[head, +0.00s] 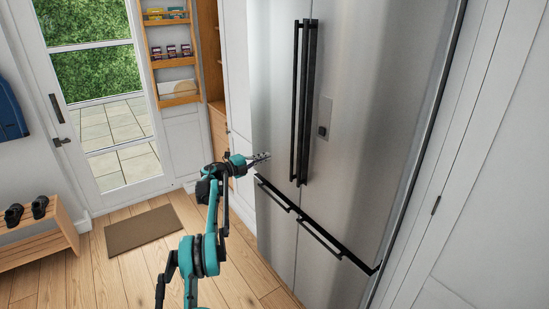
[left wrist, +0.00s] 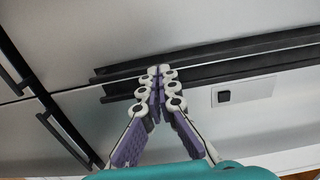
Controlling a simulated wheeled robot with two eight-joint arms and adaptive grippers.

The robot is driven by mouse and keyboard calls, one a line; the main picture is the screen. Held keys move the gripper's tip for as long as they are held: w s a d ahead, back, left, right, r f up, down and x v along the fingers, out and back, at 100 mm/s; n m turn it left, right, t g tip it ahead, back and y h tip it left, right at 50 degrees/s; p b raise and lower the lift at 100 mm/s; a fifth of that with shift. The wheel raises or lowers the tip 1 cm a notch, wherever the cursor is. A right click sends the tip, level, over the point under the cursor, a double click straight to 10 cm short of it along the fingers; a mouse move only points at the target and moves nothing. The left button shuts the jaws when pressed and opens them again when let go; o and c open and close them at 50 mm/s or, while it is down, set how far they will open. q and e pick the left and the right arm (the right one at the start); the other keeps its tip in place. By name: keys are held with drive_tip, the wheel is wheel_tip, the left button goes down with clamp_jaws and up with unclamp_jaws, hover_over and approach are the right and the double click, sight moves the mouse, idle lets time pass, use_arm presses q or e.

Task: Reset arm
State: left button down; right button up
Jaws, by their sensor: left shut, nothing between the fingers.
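My left gripper (head: 262,157) is shut and empty, in front of the steel fridge (head: 375,110) at about the lower part of its upper doors. Its arm is teal and black and comes up from the bottom of the head view. In the left wrist view the gripper's fingertips (left wrist: 158,72) meet in front of the dark upper door handles (left wrist: 240,58); I cannot tell whether they touch them. In the head view the tips are a little left of these handles (head: 304,100). My right gripper is not in view.
The fridge's lower drawer handles (head: 300,218) stick out below the gripper. An open door rack (head: 170,60) with small packs and a glass door (head: 105,110) stand at the back left. A shoe bench (head: 40,235) is at the left. The wood floor around the brown mat (head: 142,228) is clear.

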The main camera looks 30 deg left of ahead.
use_arm(q)
drive_tip(key=shift+s+a, duration=0.15)
drive_tip(key=shift+a, duration=0.2)
drive_tip(key=w+d+r+n+t+y, duration=0.2)
drive_tip(key=d+r+n+y, duration=0.15)
drive_tip(key=r, duration=0.55)
drive_tip(key=w+d+r+n+t+y, duration=0.2)
drive_tip(key=d+r+n, duration=0.2)
drive_tip(key=r, duration=0.6)
drive_tip(key=s+d+r+n+g+y+b, duration=0.2)
drive_tip(key=s+d+r+n+y, duration=0.35)
drive_tip(key=s+d+n, duration=0.3)
drive_tip(key=s+d+f+n+g+h, duration=0.1)
drive_tip(key=s+d+f+g, duration=0.3)
drive_tip(key=s+d+f, duration=0.5)
drive_tip(key=s+d+f+n+g+h+b, duration=0.1)
drive_tip(key=s+d+f+n+g+h, duration=0.1)
drive_tip(key=s+d+f, duration=0.8)
drive_tip(key=s+d+f+n+g+h, duration=0.1)
drive_tip(key=s+d+f+n+g, duration=0.2)
drive_tip(key=s+d+f, duration=0.7)
drive_tip(key=s+f+g, duration=0.2)
drive_tip(key=s+f, duration=0.2)
drive_tip(key=s, duration=0.7)
drive_tip(key=shift+s+g+h, duration=0.3)
